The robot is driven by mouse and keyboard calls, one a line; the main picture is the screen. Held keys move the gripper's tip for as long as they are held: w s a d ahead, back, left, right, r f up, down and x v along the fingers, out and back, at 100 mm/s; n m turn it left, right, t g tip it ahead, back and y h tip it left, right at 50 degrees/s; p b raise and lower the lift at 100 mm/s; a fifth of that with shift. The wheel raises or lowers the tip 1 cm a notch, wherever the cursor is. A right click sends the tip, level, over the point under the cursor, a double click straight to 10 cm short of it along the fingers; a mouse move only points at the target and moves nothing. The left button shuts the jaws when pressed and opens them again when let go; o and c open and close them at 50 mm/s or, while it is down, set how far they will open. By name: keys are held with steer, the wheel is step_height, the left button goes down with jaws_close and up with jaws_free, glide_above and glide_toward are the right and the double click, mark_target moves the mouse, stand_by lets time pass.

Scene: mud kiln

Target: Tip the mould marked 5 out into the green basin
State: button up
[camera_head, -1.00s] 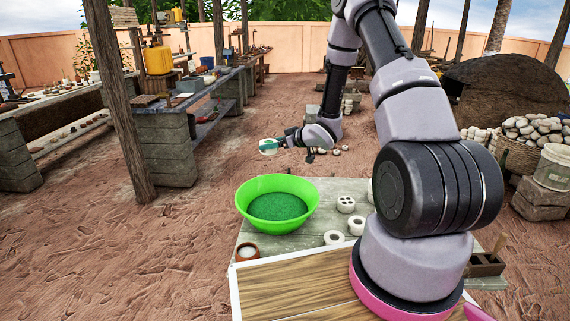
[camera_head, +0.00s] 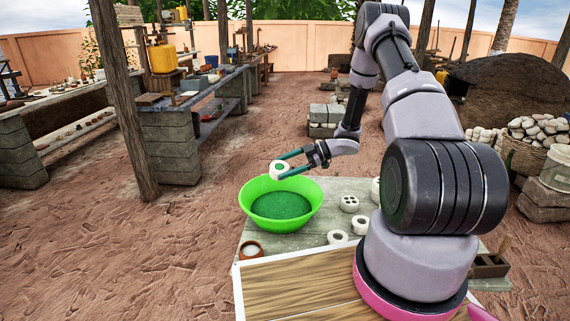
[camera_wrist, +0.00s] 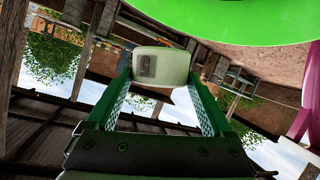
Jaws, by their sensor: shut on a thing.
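A small white mould (camera_head: 280,171) is in my gripper (camera_head: 284,162), held above the far part of the green basin's rim.
Several white moulds stand right of the basin, including one with several holes (camera_head: 349,204) and a round one (camera_head: 360,225). A small brown pot with white contents (camera_head: 251,251) stands in front. A wooden box (camera_head: 489,265) is at the right.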

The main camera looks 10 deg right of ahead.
steer(key=f+n+t, duration=0.1)
steer(key=f+n, duration=0.1)
steer(key=f+n+t, duration=0.1)
steer(key=n, duration=0.1)
steer(key=shift+s+t+y, duration=0.25)
steer(key=shift+t+y, duration=0.05)
steer(key=shift+w+f+n+t+y, duration=0.1)
steer(key=shift+f+n+t+y, duration=0.15)
steer(key=shift+n, duration=0.35)
steer(key=shift+w+f+n+t+y, duration=0.1)
steer(key=shift+f+n+t+y, duration=0.1)
steer(key=shift+n+t, duration=0.3)
steer(key=n+y, duration=0.1)
steer(key=n, duration=0.2)
steer(key=f+n+t+y, duration=0.1)
steer(key=n, duration=0.2)
steer(key=f+n+y, duration=0.1)
steer(key=n, duration=0.2)
steer(key=shift+w, duration=0.2)
